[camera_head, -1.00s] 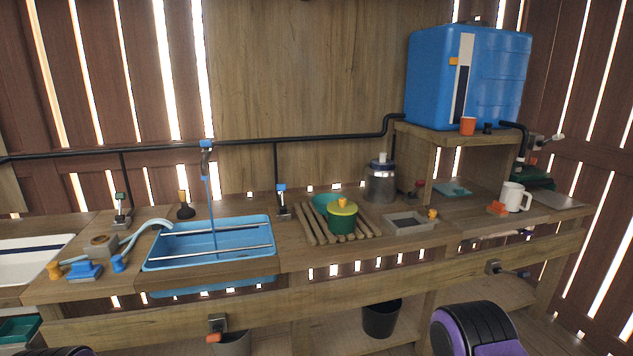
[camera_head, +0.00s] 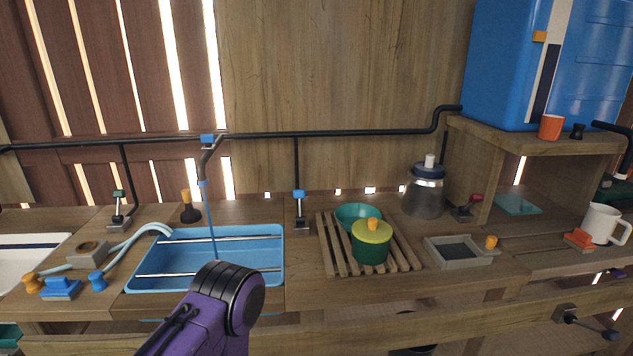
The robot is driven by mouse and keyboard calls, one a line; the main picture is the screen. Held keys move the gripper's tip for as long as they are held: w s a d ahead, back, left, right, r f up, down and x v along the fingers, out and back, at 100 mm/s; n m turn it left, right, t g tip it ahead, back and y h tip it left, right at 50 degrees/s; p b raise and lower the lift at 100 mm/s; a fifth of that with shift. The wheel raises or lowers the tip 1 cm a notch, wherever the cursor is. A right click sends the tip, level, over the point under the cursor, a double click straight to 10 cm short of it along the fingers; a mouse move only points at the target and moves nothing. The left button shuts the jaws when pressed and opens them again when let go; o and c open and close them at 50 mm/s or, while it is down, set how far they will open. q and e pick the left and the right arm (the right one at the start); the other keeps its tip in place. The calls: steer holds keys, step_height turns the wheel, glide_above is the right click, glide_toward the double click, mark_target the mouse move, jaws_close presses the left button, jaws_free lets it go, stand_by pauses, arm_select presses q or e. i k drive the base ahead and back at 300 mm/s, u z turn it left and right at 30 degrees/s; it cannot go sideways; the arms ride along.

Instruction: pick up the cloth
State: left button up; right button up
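A thin flat teal piece (camera_head: 517,204), which looks like the cloth, lies on the wooden counter at the right, in the open space under the raised shelf. I cannot tell for sure that it is fabric. Nothing of mine touches it. One of my purple and black arm links rises at the bottom, in front of the blue basin, well to the left of the teal piece. Neither gripper shows in this view.
The raised shelf (camera_head: 545,141) carries a blue tank (camera_head: 505,60) and an orange cup (camera_head: 551,127). A white mug (camera_head: 603,223) and an orange block (camera_head: 579,239) stand right of the teal piece. A metal canister (camera_head: 424,198) and a grey tray (camera_head: 459,262) are left of it.

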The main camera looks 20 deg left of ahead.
mark_target(57, 287)
steer(key=u, duration=0.4)
steer(key=i, duration=0.85)
steer(key=u, duration=1.8)
steer(key=k, duration=0.5)
steer(key=u, duration=1.9)
steer(key=i, duration=1.4)
steer(key=z, duration=1.55)
